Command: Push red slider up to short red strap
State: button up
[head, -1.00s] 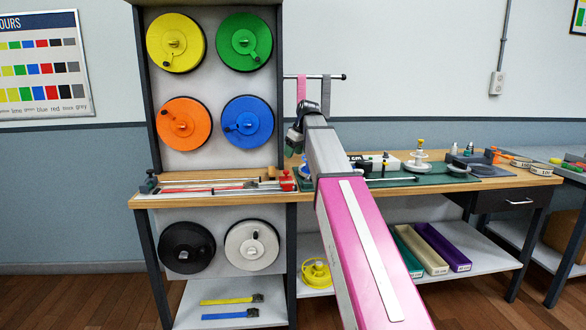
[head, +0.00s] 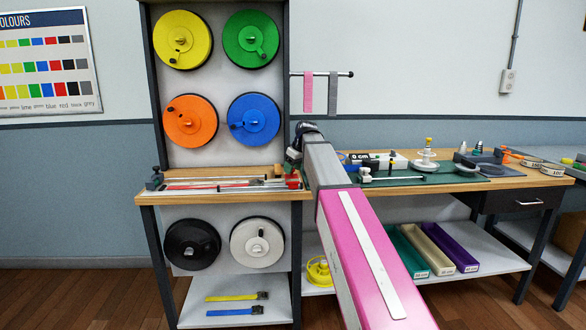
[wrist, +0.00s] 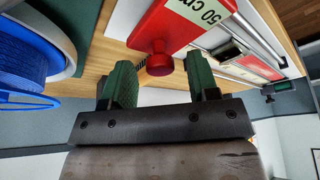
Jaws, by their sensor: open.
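The red slider (head: 293,180) sits at the right end of a measuring rail on the wooden bench. In the wrist view the red slider (wrist: 176,26) carries a "50 cm" label and a round red knob (wrist: 160,64). My gripper (wrist: 160,80) is open, with a dark green finger on each side of the knob; I cannot tell whether either touches it. In the head view my gripper (head: 292,165) is low, just above the slider, and partly hidden by my wrist. A red strap (head: 236,184) lies along the rail, left of the slider.
A blue spool (wrist: 24,62) stands close by at the left of the wrist view. A spool panel (head: 222,90) rises behind the rail. A hanging rod with a pink strap (head: 307,92) and a grey strap (head: 334,93) is above. A green mat (head: 410,177) with tools lies right.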

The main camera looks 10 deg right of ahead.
grip_shut()
jog(key=a, duration=1)
jog(key=shift+w+a, duration=0.2)
grip_release()
jog(key=shift+a, duration=0.1)
jog(key=v, duration=1)
jog(key=shift+r, duration=0.3)
jog(key=shift+s, duration=0.2)
